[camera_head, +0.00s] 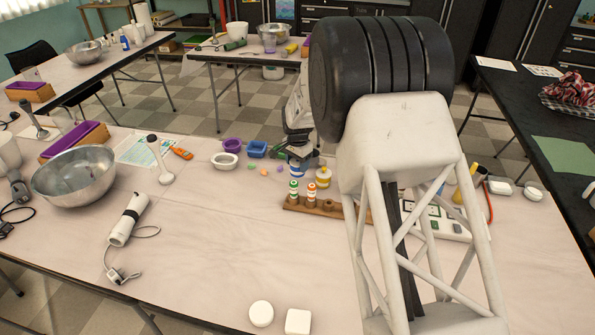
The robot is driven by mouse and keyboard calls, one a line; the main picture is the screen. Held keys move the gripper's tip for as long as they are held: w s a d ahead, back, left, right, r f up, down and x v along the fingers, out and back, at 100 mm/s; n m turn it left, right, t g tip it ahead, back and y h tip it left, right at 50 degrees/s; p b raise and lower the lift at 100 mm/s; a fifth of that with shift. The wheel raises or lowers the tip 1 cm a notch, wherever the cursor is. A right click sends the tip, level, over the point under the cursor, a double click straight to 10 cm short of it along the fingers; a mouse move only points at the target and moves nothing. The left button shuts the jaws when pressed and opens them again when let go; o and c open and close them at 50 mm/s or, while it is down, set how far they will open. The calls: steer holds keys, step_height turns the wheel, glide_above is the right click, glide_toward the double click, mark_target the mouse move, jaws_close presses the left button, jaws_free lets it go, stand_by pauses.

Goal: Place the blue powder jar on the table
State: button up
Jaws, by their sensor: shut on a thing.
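The blue powder jar (297,170) is a small white jar with a blue band, just behind the wooden rack. My gripper (298,156) is a dark shape at the end of my pale arm, right above the jar and shut on it. The fingertips are small and partly hidden, and I cannot tell whether the jar's base touches the table (215,255). A yellow-banded jar (323,178) is just to its right. A jar with green (293,189) and a jar with orange-red (311,191) stand in the wooden rack (328,208).
Purple (232,145), white (225,161) and blue (257,149) moulds lie left of the gripper, near small coloured soap pieces. A metal bowl (74,176) and a hand blender (128,220) are further left. A power strip (440,222) is behind my arm. The front middle is mostly clear.

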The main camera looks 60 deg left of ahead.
mark_target(297, 170)
steer(key=shift+f, duration=1.85)
steer(key=shift+f, duration=0.1)
steer(key=o, duration=1)
step_height(297, 170, up, 12)
steer(key=shift+r, duration=0.1)
